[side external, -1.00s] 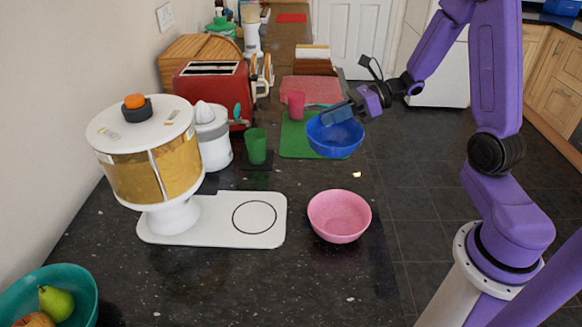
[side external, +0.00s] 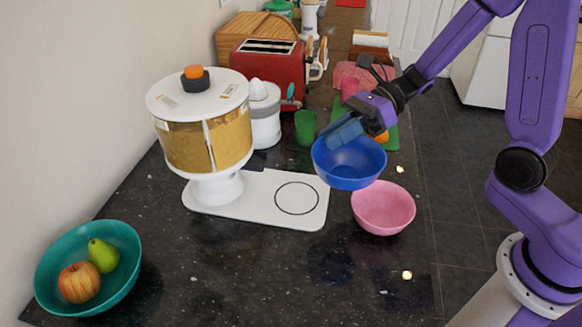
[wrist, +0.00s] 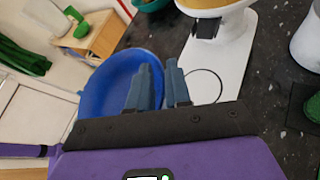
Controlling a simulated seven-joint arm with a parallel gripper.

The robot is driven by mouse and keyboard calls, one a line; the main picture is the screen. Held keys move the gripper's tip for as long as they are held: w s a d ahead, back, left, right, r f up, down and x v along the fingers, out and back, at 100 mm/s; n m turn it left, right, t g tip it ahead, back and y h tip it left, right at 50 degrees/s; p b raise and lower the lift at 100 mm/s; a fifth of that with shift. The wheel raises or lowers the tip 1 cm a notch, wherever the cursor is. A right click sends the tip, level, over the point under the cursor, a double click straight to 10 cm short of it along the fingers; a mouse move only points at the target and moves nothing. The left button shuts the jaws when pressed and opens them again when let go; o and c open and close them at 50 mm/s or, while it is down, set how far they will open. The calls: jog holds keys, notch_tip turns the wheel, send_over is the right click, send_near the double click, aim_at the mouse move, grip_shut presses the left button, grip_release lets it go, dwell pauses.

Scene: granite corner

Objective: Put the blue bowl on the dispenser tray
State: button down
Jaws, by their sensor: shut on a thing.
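The blue bowl (side external: 350,165) hangs from my gripper (side external: 343,132), held at its rim, above the counter. In the side view it overlaps the back of the pink bowl and the right end of the dispenser tray (side external: 245,205). The tray is white, with a black ring outline on its bare right part. In the wrist view my gripper (wrist: 160,72) has the blue bowl (wrist: 105,85) at its left finger, and the tray (wrist: 230,60) with part of the ring lies to the right. The exact grip on the rim is partly hidden.
The dispenser (side external: 205,140) of yellow contents stands on the tray's left end. A pink bowl (side external: 384,212) sits just right of the tray. A green cup (side external: 305,128), white juicer (side external: 264,115) and red toaster (side external: 267,72) stand behind. A teal fruit bowl (side external: 125,270) is front left.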

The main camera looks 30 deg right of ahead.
jog(key=w+a+f, duration=0.1)
jog(key=w+f, duration=0.1)
jog(key=w, duration=0.1)
jog(key=w+a+f, duration=0.1)
jog(key=w+f, duration=0.2)
jog(key=w+a+f, duration=0.2)
jog(key=w, duration=0.1)
jog(key=shift+f, duration=0.35)
jog(key=shift+w+f, duration=0.1)
jog(key=shift+f, duration=0.1)
jog(key=shift+w+a+f, duration=0.1)
jog(key=shift+f, duration=1.55)
jog(key=c, duration=1.1)
grip_release()
jog(key=shift+f, duration=0.15)
jog(key=shift+o, duration=0.2)
